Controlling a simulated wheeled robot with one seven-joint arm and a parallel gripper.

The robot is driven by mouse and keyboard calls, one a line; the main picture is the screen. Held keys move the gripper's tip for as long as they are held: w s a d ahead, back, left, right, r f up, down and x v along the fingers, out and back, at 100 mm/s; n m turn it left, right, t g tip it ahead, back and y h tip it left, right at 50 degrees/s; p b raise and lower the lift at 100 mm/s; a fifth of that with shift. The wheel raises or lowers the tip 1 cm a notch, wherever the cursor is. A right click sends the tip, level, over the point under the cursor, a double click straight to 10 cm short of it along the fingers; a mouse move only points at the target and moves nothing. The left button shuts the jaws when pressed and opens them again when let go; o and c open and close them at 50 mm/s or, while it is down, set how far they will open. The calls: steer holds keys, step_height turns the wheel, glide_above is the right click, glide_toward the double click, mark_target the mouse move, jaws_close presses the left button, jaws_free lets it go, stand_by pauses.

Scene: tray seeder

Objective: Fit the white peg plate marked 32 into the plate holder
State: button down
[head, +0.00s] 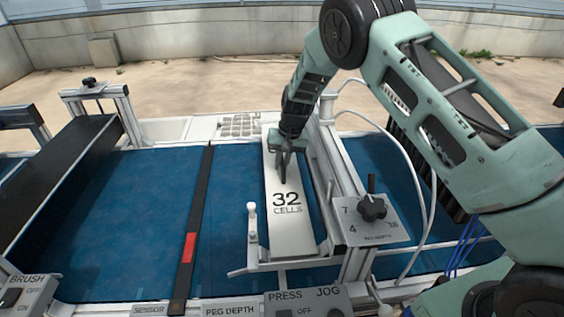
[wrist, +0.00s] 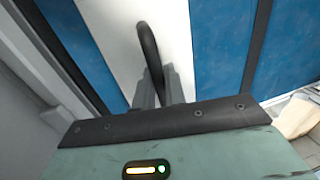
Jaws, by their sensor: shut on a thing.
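The white peg plate marked 32 CELLS (head: 287,225) lies lengthwise over the blue belt in the head view, its near end at the metal frame of the plate holder (head: 275,264). Whether it is seated there I cannot tell. My gripper (head: 284,178) comes down from above at about the plate's middle and is shut on a dark upright part there, which looks like the plate's handle. In the wrist view a dark curved handle (wrist: 149,45) stands over the white plate (wrist: 110,30), at my gripper's fingers (wrist: 162,90). The plate's underside is hidden.
A depth knob (head: 372,208) on a grey panel stands right of the plate. A white-tipped lever (head: 251,222) stands at its left. A black rail (head: 193,230) with a red mark crosses the blue belt (head: 145,200).

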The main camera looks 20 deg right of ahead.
steer(key=shift+f, duration=0.1)
steer(key=c, duration=1.5)
jaws_free()
steer(key=shift+o, duration=0.7)
step_height(320, 180, up, 7)
steer(key=d+b, duration=0.1)
steer(key=b, duration=0.1)
steer(key=shift+s+d+r, duration=0.15)
steer(key=shift+d+r, duration=0.05)
steer(key=shift+d, duration=0.05)
